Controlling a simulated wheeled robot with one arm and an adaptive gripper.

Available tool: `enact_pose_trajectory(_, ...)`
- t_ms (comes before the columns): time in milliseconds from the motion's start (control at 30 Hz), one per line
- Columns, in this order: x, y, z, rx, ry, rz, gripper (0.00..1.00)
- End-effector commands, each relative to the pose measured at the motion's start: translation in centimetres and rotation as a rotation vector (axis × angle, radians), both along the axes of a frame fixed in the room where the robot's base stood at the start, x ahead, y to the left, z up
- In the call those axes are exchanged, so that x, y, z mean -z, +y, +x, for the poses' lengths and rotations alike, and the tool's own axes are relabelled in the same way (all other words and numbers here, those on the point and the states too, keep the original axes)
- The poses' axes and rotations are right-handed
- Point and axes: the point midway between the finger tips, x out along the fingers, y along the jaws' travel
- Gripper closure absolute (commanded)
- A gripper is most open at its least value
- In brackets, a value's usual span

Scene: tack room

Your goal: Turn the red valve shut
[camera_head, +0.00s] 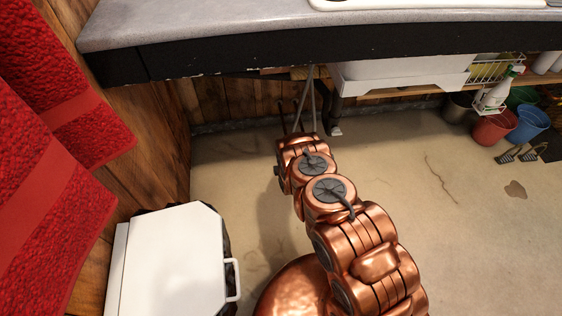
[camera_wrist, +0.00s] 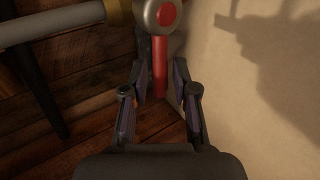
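The red valve handle (camera_wrist: 160,66) shows at the top middle of the wrist view. It is a straight lever hanging down from a round grey hub with a red centre (camera_wrist: 166,14). A brass-coloured valve body (camera_wrist: 120,12) and a grey pipe (camera_wrist: 50,24) join it at the left. My gripper (camera_wrist: 160,82) is open, with one finger on each side of the lever's lower end. Small gaps show between lever and fingers; I cannot tell whether either touches. In the head view my arm reaches under the counter, and the valve cannot be made out there.
A grey counter (camera_head: 300,25) overhangs the place where my arm reaches. A wooden wall (camera_wrist: 60,85) and a pale surface (camera_wrist: 260,95) lie close to the gripper. A white lidded bin (camera_head: 175,262) stands at the left. Buckets (camera_head: 493,128) stand at the right; the floor between is clear.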

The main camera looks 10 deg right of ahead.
Motion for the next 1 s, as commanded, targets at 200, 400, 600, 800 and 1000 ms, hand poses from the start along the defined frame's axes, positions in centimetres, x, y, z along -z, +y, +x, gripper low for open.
enact_pose_trajectory(200, 0.1, -0.2, -0.1, 0.004, 0.002, 0.0, 0.61)
enact_pose_trajectory(400, 0.0, -0.2, -0.2, 0.004, 0.002, 0.0, 0.61)
enact_pose_trajectory(600, -0.5, -0.3, -1.1, 0.004, 0.006, -0.001, 0.61)
enact_pose_trajectory(800, -1.6, -0.3, -2.7, 0.005, 0.004, 0.0, 0.61)
enact_pose_trajectory(1000, -2.8, -0.4, -4.4, 0.004, 0.004, -0.001, 0.61)
